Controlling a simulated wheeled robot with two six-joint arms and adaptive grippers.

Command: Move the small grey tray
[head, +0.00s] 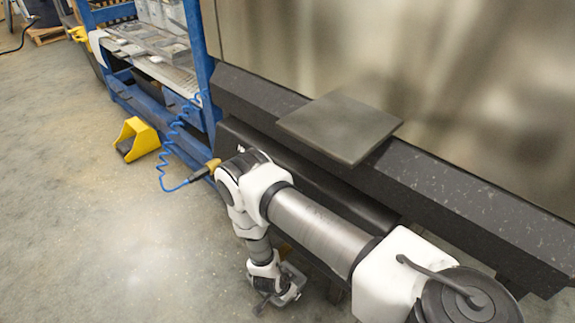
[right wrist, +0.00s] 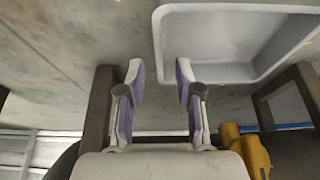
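A light grey tray (right wrist: 162,42) with a raised rim shows in the right wrist view, at the upper right, cut off by the top edge. In the head view my right gripper (head: 278,297) hangs low beside the black machine, pointing down. I cannot make out this tray in the head view. My left gripper is not in view.
A dark flat plate (head: 340,126) rests on the black beam (head: 440,185). A blue rack (head: 205,70) with trays stands at the upper left. A yellow pedal cover (head: 140,138) and blue coiled hose (head: 171,150) are near it. The floor at left is clear. Dark legs (right wrist: 98,110) flank the gripper.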

